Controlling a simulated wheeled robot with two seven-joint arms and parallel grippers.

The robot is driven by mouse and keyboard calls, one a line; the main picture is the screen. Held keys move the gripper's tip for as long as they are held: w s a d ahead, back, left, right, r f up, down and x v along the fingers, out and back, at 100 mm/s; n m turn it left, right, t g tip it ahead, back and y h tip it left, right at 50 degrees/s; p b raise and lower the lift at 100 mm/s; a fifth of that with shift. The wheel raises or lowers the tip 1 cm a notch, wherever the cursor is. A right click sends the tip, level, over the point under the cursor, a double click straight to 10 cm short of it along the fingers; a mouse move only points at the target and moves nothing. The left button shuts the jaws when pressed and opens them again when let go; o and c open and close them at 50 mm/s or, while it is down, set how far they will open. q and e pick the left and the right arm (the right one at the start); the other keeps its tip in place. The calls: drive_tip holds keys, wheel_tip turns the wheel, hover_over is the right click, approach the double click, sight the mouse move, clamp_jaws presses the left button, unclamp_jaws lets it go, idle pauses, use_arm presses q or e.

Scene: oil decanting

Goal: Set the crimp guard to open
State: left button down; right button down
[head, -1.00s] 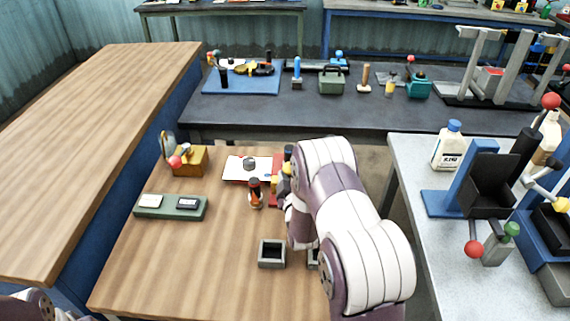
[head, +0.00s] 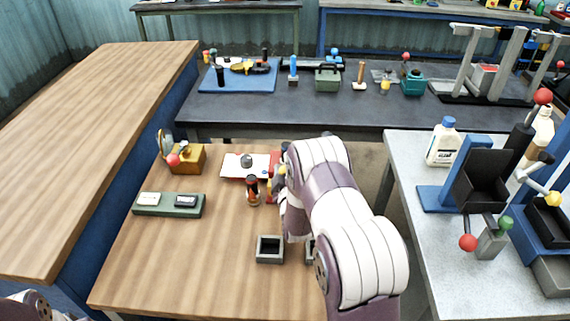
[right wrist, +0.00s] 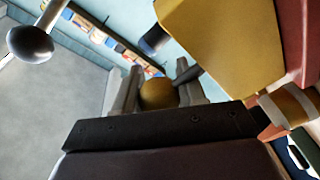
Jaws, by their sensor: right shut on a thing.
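A red and yellow device, which I take to be the crimp guard's device, stands at the back right of the small wooden table. In the head view my right arm mostly hides it, and only bits such as its red part (head: 270,192) show. In the right wrist view its yellow block (right wrist: 222,40) is close at the upper right. My right gripper (right wrist: 157,92) is shut on a round yellow knob (right wrist: 158,94) between its fingers. A dark ball on a pale rod (right wrist: 30,43) is at the upper left. Whether the guard is open cannot be told. My left gripper is out of view.
A black and orange bottle-like item (head: 252,190) stands left of the device. A red and white sheet (head: 238,166), a wooden box with a red knob (head: 188,158), a green tray (head: 150,205) and a grey square holder (head: 269,250) share the table. The table's front left is clear.

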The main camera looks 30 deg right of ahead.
drive_tip(key=shift+a+v, duration=0.2)
drive_tip(key=shift+v, duration=0.9)
drive_tip(key=shift+w+f, duration=0.1)
drive_tip(key=shift+w, duration=0.1)
drive_tip(key=c, duration=0.9)
unclamp_jaws()
drive_tip(key=shift+c, duration=0.2)
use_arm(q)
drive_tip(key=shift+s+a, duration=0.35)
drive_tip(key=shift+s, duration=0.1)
